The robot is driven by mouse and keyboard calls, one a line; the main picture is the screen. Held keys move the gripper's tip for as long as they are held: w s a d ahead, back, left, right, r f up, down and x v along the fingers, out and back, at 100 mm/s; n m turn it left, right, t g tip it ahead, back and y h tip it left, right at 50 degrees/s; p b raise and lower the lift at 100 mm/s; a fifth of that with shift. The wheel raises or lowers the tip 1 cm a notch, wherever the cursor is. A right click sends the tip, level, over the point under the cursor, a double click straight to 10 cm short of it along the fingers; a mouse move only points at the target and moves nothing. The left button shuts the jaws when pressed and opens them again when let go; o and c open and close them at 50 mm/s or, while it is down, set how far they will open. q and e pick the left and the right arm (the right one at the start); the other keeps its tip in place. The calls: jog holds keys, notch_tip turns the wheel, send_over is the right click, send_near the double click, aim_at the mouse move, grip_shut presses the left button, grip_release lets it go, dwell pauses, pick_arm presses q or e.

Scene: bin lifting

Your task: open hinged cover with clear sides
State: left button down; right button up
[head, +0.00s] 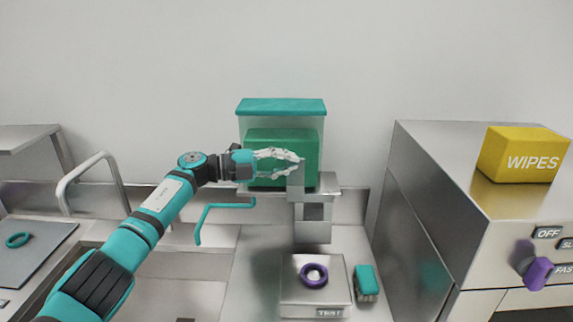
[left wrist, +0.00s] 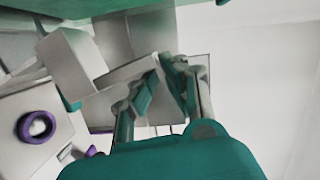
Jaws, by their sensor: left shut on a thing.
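The hinged cover (head: 281,106) has a teal top and clear sides. It stands against the back wall, with a green block (head: 283,137) showing through it. My left gripper (head: 298,166) is in front of the cover, its fingers pointing right. The fingers are shut at a thin grey piece by the cover's front, which looks like part of the cover; the exact contact is hard to see. In the left wrist view, the fingertips (left wrist: 172,72) are close together and a green surface fills the top edge. My right gripper is not in view.
A grey stand and a test plate (head: 288,300) with a purple ring (head: 314,275) are below. A teal brush (head: 366,282) lies to their right. A steel cabinet with yellow wipes (head: 525,155) stands right. A sink and tap (head: 82,172) are left.

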pick_arm(q)
jog(key=shift+f, duration=0.35)
